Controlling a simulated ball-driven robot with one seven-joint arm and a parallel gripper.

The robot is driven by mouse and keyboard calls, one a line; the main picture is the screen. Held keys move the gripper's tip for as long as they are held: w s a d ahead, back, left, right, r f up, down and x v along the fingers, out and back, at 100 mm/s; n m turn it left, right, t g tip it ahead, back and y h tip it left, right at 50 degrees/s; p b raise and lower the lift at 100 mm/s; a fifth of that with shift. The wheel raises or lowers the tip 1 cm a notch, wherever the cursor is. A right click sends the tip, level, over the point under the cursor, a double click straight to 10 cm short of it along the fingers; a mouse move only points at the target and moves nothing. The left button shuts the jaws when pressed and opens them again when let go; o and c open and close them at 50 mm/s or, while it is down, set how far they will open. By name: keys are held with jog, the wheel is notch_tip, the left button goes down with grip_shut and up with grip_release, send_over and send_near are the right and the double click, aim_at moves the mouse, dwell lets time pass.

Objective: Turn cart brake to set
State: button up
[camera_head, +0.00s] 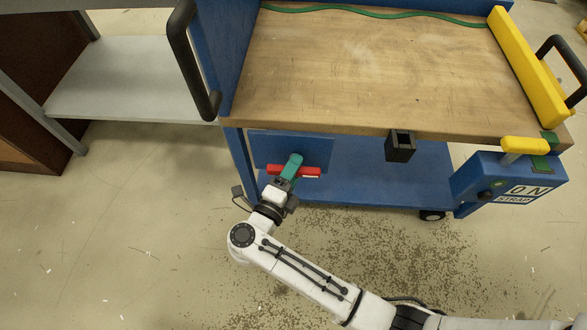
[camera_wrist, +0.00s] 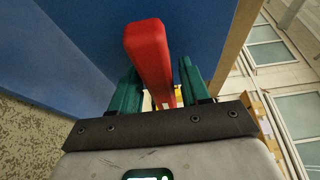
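The cart brake appears as a red bar handle (camera_head: 309,171), lying roughly level in front of a blue panel on the cart's lower left side. My gripper (camera_head: 294,160) is at this bar, its green fingers crossing in front of it and hiding its middle. In the wrist view, the red bar (camera_wrist: 149,48) runs between the two green fingers of my gripper (camera_wrist: 160,70). The fingers stand apart, with gaps showing on both sides of the bar, so my gripper looks open around it. Whether a finger touches it is hard to tell.
The cart's wooden top (camera_head: 380,70) overhangs the brake. A black holder (camera_head: 399,146) hangs at its front edge. A blue box (camera_head: 510,185) with a yellow handle (camera_head: 525,146) is at the right. A grey shelf (camera_head: 135,80) stands left. Dark bits litter the floor.

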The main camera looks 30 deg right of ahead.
jog(key=c, duration=0.8)
jog(key=shift+m, duration=0.3)
jog(key=m+y+p, duration=0.1)
jog(key=m, duration=0.2)
jog(key=shift+r+m+g+y+p, duration=0.1)
jog(key=shift+m+g+y+p, duration=0.2)
jog(key=shift+g+p, duration=0.1)
jog(key=m+y+p, duration=0.2)
jog(key=m, duration=0.1)
jog(key=m+t+y+p, duration=0.1)
jog(key=m+y+p, duration=0.1)
jog(key=m, duration=0.1)
jog(key=shift+m, duration=0.3)
jog(key=shift+m+t+y+p, duration=0.5)
jog(key=shift+m+y+p, duration=0.3)
jog(key=shift+m, duration=0.5)
jog(key=shift+a, duration=0.1)
